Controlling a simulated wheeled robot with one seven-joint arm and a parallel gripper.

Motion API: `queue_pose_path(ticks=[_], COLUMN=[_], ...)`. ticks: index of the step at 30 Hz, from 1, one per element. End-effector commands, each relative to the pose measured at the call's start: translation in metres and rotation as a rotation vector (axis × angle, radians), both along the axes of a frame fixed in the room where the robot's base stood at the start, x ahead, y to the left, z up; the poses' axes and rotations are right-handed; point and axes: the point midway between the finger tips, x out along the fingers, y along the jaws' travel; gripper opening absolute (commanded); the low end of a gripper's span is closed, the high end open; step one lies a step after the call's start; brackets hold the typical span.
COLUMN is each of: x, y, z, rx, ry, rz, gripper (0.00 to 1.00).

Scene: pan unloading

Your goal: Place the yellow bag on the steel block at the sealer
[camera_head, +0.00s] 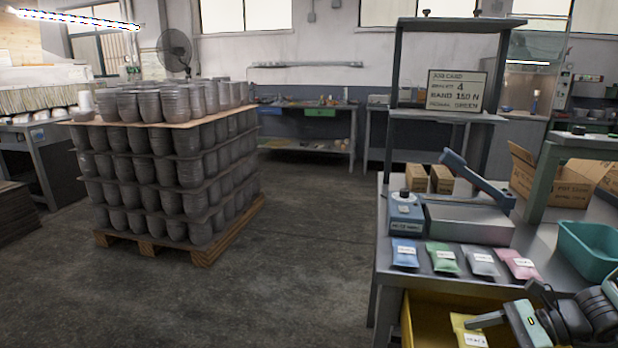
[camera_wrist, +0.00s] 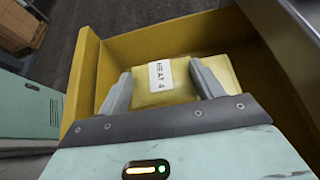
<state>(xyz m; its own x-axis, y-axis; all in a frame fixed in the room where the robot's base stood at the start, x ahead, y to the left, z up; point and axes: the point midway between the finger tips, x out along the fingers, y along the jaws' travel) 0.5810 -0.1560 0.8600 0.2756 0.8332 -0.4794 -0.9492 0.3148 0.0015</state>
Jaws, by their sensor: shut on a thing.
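The yellow bag (camera_head: 462,331) with a white label is at the yellow bin (camera_head: 424,312) below the bench front. In the wrist view the bag (camera_wrist: 219,68) lies between my two fingers, its label reading HEAT 4. My gripper (camera_head: 487,322) is shut on the bag; it also shows in the wrist view (camera_wrist: 160,80). I cannot tell whether the bag touches the bin floor. The steel block (camera_head: 470,228) stands on the bench beside the blue sealer body (camera_head: 405,215), under the raised blue sealer arm (camera_head: 478,180).
Blue (camera_head: 405,253), green (camera_head: 442,257), grey (camera_head: 480,262) and pink (camera_head: 518,263) bags lie along the bench front. A teal bin (camera_head: 590,249) stands at right. A loaded pallet (camera_head: 165,237) stands left, with open floor between.

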Motion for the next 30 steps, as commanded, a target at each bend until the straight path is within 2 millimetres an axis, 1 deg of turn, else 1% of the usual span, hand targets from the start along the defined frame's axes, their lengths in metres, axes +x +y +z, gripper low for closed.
queue_pose_path(ticks=[8, 15, 18, 24, 30], x=[0.026, 0.052, 0.060, 0.067, 0.068], y=[0.012, 0.026, 0.031, 0.037, 0.037], z=[-0.012, -0.032, -0.041, -0.050, -0.050], rx=[0.002, 0.004, 0.002, -0.002, -0.003], ry=[0.002, 0.005, 0.005, 0.001, 0.000], rz=[-0.096, -0.214, -0.259, -0.296, -0.302], gripper=[0.41, 0.41, 0.41, 0.41, 0.41])
